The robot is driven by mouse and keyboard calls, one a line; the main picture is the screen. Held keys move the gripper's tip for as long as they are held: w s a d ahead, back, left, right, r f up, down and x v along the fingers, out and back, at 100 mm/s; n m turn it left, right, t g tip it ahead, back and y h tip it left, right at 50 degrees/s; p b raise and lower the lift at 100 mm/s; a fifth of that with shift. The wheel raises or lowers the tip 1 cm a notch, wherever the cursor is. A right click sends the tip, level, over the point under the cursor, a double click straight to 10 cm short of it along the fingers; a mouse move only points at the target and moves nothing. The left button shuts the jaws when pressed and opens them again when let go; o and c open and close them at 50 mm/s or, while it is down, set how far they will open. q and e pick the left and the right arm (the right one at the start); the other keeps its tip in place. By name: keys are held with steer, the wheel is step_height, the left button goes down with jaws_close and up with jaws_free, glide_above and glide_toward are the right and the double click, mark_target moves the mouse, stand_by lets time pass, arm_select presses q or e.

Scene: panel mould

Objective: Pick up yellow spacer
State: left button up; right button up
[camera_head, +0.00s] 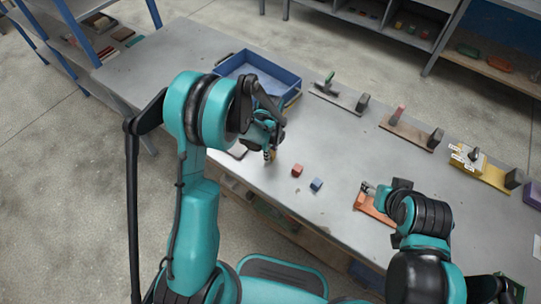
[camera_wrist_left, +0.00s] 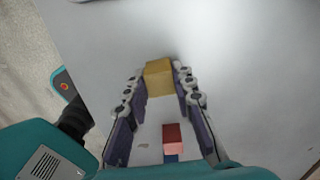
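The yellow spacer (camera_wrist_left: 159,79) is a small block between the fingertips of my left gripper (camera_wrist_left: 160,82) in the left wrist view. The fingers lie against its two sides, so the gripper looks shut on it. In the head view my left gripper (camera_head: 269,151) points down over the near part of the table, and only a little yellow shows at its tips. My right gripper (camera_head: 368,188) is over an orange board (camera_head: 374,207); its fingers are too small to read.
A red block (camera_head: 297,170) and a blue block (camera_head: 316,184) stand on the grey table (camera_head: 330,145) right of my left gripper. A blue tray (camera_head: 283,73) lies behind it. Boards with tools and dark blocks (camera_head: 408,132) line the far side.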

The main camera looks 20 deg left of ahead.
arm_select(q)
steer(key=shift+c, duration=1.1)
